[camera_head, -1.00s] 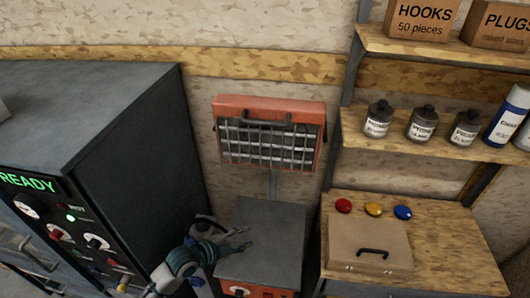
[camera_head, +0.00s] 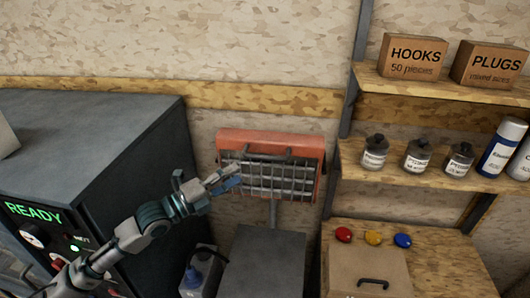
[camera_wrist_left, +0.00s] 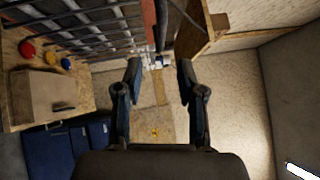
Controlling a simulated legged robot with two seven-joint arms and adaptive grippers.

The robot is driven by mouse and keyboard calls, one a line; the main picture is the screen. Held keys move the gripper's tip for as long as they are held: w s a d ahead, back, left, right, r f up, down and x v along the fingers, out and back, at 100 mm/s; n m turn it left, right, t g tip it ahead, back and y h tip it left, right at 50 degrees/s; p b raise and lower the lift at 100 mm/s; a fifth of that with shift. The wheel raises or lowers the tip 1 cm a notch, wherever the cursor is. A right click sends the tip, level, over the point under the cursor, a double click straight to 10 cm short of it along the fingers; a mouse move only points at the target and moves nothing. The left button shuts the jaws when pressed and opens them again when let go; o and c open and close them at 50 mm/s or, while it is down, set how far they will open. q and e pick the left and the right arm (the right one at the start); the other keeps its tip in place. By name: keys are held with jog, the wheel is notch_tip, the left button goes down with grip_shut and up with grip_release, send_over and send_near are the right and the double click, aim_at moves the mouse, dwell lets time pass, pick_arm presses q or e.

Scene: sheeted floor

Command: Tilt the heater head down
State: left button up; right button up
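The heater head (camera_head: 268,140) has a red housing and a dark wire grille, with a dark handle bar along its upper front. It sits on a thin post above a grey base box (camera_head: 265,262). My left gripper (camera_head: 234,178) is open and empty at the left part of the grille, overlapping it in the head view; contact cannot be told. In the left wrist view, the two fingers (camera_wrist_left: 159,68) are spread apart, with nothing between them. The grille (camera_wrist_left: 75,28) fills the upper left there, and a red housing edge (camera_wrist_left: 148,20) shows beside it. My right gripper is not in view.
A large dark cabinet (camera_head: 85,125) with a READY display stands left. Right are a shelf (camera_head: 430,178) with bottles and a wooden bench with red, yellow and blue buttons (camera_head: 373,238) and a lidded box (camera_head: 368,265).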

aim_at(266, 159)
pick_arm(q)
jog(key=p+x, duration=0.2)
jog(key=x, duration=0.9)
jog(key=shift+d+p, duration=0.1)
jog(key=shift+p, duration=0.2)
jog(key=shift+f, duration=0.1)
grip_shut()
